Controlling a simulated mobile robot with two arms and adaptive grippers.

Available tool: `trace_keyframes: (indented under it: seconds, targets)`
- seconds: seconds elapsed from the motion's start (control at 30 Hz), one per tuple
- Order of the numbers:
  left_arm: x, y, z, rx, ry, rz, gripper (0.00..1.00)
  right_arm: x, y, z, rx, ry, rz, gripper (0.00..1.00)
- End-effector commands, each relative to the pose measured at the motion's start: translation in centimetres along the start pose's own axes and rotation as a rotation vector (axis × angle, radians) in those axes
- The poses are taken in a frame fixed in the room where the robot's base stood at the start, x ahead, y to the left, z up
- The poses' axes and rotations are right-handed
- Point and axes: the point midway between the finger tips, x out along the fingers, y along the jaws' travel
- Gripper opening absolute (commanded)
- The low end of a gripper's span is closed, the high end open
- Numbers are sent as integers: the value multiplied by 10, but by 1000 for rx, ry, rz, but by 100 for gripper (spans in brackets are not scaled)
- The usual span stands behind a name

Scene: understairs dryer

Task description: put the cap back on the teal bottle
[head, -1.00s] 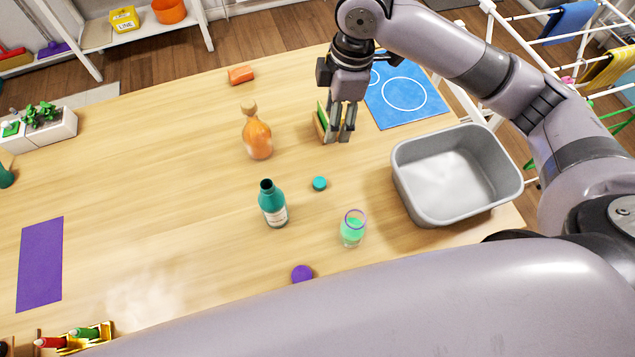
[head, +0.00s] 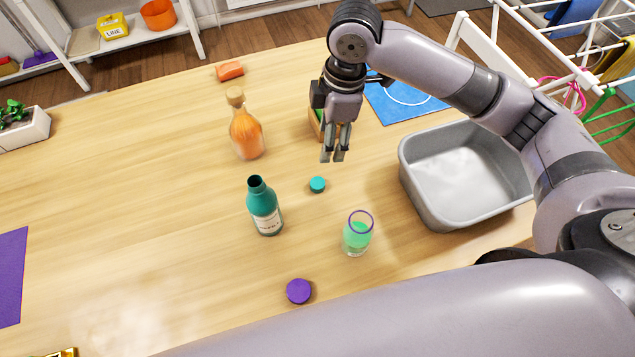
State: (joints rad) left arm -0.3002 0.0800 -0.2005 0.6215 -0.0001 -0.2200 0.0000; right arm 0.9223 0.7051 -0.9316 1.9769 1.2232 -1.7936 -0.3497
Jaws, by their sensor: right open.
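The teal bottle (head: 264,208) stands upright and uncapped on the wooden table, with a white label on its front. A small teal cap (head: 317,185) lies on the table to the right of the bottle, apart from it. My right gripper (head: 333,158) points down above the table, just beyond the teal cap and slightly to its right. It is open and nothing shows between its fingers. My left gripper is not in view.
A grey basin (head: 463,180) stands right. An orange corked bottle (head: 246,130) and orange block (head: 229,70) are farther back. A blue mat (head: 402,103) and a partly hidden holder (head: 316,121) sit behind my gripper.

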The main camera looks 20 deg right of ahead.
Motion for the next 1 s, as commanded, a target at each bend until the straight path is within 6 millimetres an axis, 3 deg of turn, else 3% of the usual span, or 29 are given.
trace_keyframes:
  seconds: [0.5,0.67,1.0]
  targets:
    - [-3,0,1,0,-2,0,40,102,-1,0,0,0,-4,53]
    - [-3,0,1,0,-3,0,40,115,0,0,1,1,-2,53]
    - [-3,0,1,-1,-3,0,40,117,0,0,0,0,-2,53]
